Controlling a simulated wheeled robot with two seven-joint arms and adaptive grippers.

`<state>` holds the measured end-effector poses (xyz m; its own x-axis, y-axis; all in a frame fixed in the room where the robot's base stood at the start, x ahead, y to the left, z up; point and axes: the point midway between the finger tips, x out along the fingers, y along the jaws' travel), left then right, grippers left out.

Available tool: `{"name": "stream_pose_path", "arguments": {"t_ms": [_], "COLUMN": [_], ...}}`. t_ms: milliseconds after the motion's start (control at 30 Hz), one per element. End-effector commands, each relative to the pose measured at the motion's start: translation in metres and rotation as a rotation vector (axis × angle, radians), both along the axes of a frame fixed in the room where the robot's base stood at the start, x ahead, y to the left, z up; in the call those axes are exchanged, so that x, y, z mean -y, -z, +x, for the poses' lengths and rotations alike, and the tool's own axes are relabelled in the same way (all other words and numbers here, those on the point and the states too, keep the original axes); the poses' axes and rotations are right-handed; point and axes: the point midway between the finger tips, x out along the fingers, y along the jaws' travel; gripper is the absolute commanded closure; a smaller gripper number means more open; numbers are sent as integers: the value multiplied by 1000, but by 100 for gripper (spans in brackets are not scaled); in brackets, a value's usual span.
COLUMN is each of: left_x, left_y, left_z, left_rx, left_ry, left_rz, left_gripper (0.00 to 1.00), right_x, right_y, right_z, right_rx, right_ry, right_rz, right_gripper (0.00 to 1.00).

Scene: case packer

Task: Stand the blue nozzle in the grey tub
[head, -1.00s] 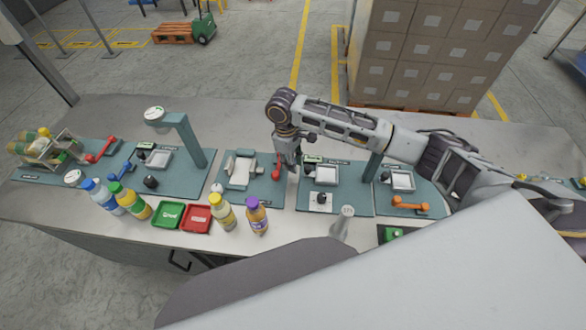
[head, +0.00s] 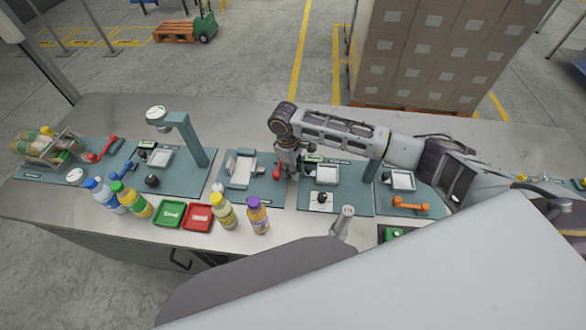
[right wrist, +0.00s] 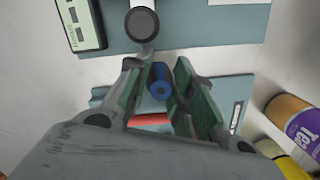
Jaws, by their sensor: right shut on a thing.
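The blue nozzle (right wrist: 160,88) shows end-on in the right wrist view, with a dark hole in its middle. My right gripper (right wrist: 162,73) is shut on it, one finger on each side. In the head view my right gripper (head: 289,173) is low over the gap between two teal station mats, and the nozzle cannot be made out there. Several shallow square grey containers stand on the mats, one just right of the gripper (head: 326,174) and one farther right (head: 402,180). I cannot tell which is the grey tub. My left gripper is out of view.
A red handle (head: 278,172) is close to the gripper's left. A white holder (head: 241,170) stands left of it. Bottles, including a purple-capped one (head: 258,215), and green and red trays line the front edge. The bench behind the mats is clear.

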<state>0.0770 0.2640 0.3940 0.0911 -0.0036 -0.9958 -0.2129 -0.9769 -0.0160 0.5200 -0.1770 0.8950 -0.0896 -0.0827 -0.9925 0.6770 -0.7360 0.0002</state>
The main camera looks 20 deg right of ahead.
Motion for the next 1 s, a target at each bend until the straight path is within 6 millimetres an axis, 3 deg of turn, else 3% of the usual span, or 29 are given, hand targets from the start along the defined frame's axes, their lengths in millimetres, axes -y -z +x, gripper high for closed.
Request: {"name": "stream_pose_path", "arguments": {"t_ms": [333, 367, 500, 1000], "left_x": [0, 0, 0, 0], "left_y": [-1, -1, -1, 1], "left_z": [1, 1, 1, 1], "left_rx": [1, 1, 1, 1], "left_ry": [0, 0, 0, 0], "left_rz": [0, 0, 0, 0], "left_gripper": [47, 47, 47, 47], "right_x": [0, 0, 0, 0], "right_y": [2, 2, 2, -2], "right_z": [0, 0, 0, 0], "right_rx": [1, 1, 1, 1], "right_ry": [0, 0, 0, 0], "right_rz": [1, 1, 1, 0], "right_gripper": [100, 74, 56, 55]}}
